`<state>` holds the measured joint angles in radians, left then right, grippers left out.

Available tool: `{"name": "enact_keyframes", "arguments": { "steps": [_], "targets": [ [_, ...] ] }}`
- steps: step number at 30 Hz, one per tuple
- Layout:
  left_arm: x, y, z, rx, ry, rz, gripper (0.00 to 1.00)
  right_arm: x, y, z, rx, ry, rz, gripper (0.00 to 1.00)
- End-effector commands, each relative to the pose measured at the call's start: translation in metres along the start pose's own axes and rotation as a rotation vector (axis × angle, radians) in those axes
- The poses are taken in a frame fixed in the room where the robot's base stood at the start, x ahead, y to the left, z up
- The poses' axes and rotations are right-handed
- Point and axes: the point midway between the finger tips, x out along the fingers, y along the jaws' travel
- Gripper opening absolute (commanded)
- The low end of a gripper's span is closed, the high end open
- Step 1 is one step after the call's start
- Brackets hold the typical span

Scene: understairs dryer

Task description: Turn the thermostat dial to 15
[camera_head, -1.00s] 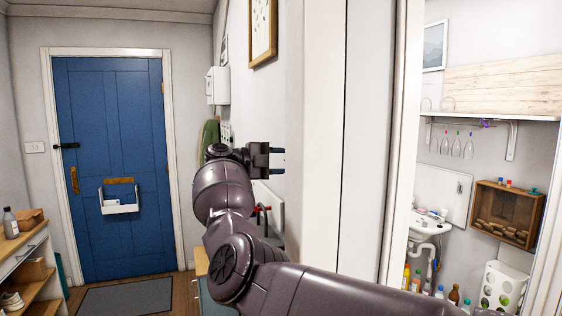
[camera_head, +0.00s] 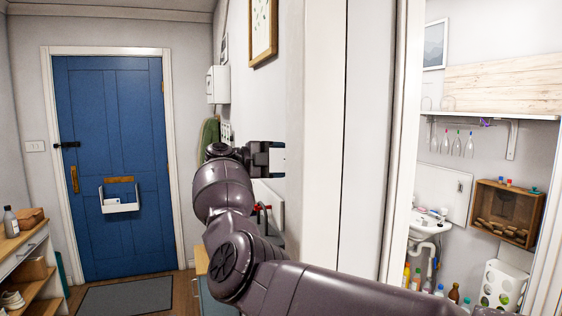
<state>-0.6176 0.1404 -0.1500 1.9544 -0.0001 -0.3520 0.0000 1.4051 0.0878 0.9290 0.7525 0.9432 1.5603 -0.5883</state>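My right gripper (camera_head: 278,160) is held up near the white wall in the middle of the view, its fingers pointing right toward the wall. The two fingers are apart with a gap between them, and nothing shows in the gap. I cannot make out the thermostat dial; the gripper and arm cover part of the wall. My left gripper is not in view.
A white wall box (camera_head: 217,85) hangs beyond the gripper. A blue door (camera_head: 110,160) stands at the far end, with a shelf unit (camera_head: 30,262) at left. A wall edge (camera_head: 325,130) is close on the right, before a sink (camera_head: 430,225) and wooden crate (camera_head: 507,212).

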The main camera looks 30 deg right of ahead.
Motion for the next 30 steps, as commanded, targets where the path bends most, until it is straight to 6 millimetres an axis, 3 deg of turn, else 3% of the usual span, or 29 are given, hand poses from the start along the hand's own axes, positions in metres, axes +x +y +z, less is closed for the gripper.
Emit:
{"name": "enact_keyframes", "arguments": {
  "steps": [7, 21, 30],
  "targets": [
    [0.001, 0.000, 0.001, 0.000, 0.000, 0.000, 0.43, -0.011, -0.001, 0.000, 0.001, -0.002, 0.000, 0.70],
    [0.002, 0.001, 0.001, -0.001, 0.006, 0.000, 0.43, -0.081, -0.001, 0.000, -0.001, -0.002, -0.001, 0.70],
    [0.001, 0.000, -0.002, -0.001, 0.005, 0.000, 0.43, -0.098, -0.001, 0.002, -0.001, -0.002, 0.001, 0.70]
  ]
}}
